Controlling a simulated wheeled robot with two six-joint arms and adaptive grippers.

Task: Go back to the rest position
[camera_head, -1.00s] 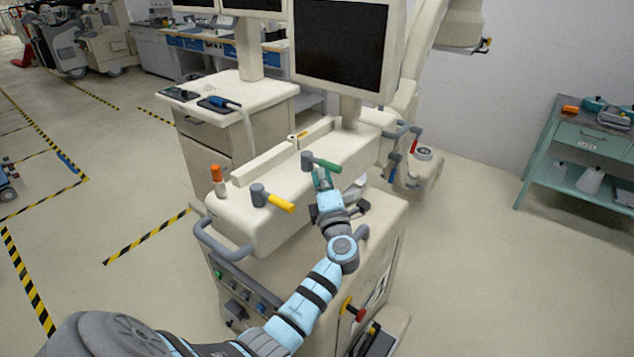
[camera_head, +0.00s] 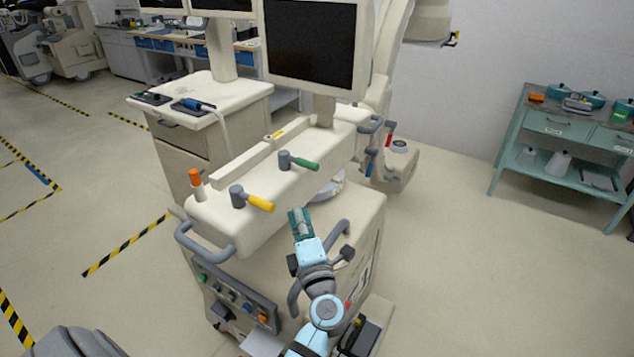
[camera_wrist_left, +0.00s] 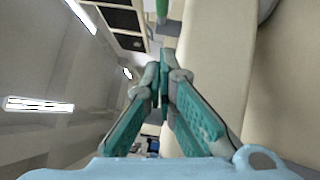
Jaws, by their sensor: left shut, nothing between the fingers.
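My left gripper (camera_head: 297,217) is above the lower body of the cream cart (camera_head: 345,215), in front of its raised beam. Its teal fingers are shut and hold nothing, as the left wrist view (camera_wrist_left: 164,75) also shows. The gripper is apart from the green-handled lever (camera_head: 303,163) on the beam, which lies a little above it in the picture. A yellow-handled lever (camera_head: 254,201) is left of the gripper. My right gripper does not show in either view.
A monitor (camera_head: 312,42) stands at the back of the cart. Grey rails (camera_head: 203,243) stick out at its left front. An orange-topped post (camera_head: 196,184) stands on the beam's left end. A teal side table (camera_head: 560,130) is at the right. The floor between is clear.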

